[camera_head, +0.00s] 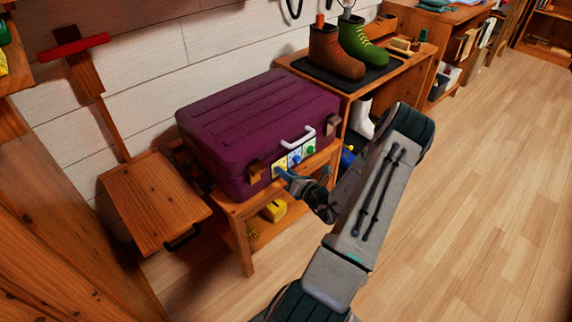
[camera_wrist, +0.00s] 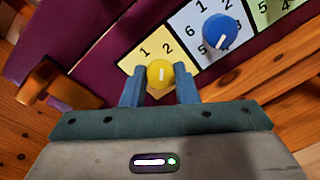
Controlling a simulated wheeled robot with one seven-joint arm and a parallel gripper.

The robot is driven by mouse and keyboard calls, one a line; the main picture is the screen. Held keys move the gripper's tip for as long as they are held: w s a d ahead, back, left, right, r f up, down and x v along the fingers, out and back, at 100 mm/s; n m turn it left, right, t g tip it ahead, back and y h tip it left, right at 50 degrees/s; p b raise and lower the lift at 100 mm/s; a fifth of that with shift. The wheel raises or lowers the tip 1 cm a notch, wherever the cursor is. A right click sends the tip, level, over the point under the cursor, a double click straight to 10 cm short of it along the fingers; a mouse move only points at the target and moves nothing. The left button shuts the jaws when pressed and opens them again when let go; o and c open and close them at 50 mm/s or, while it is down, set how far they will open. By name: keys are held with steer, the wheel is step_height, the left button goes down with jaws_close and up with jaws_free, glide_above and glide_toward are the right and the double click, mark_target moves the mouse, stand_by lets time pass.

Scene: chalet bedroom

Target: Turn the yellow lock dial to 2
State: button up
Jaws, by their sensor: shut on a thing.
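The yellow lock dial (camera_wrist: 159,74) sits on its panel (camera_wrist: 135,64), left of the blue dial (camera_wrist: 219,31). The numbers 1 and 2 show above it; the lower numbers are hidden. Its white mark runs nearly upright and seems to point nearer to 2 than to 1, but I cannot tell exactly. My gripper (camera_wrist: 160,90) is shut on the yellow dial, one blue finger on each side. In the head view my gripper (camera_head: 287,176) reaches the front of the purple suitcase (camera_head: 258,125) and covers the yellow dial.
The suitcase lies on a wooden bench (camera_head: 245,210), with a brown latch (camera_wrist: 50,84) left of the dials. A white handle (camera_head: 298,137) is above them. A yellow object (camera_head: 274,210) lies below. Boots (camera_head: 335,52) stand on the table behind. The floor at right is clear.

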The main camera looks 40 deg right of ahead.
steer(key=shift+m+p, duration=1.25)
steer(key=shift+m, duration=0.25)
steer(key=o, duration=1)
steer(key=s+p, duration=0.1)
steer(key=s, duration=1.3)
steer(key=shift+d+r, duration=0.25)
steer(key=shift+d, duration=0.15)
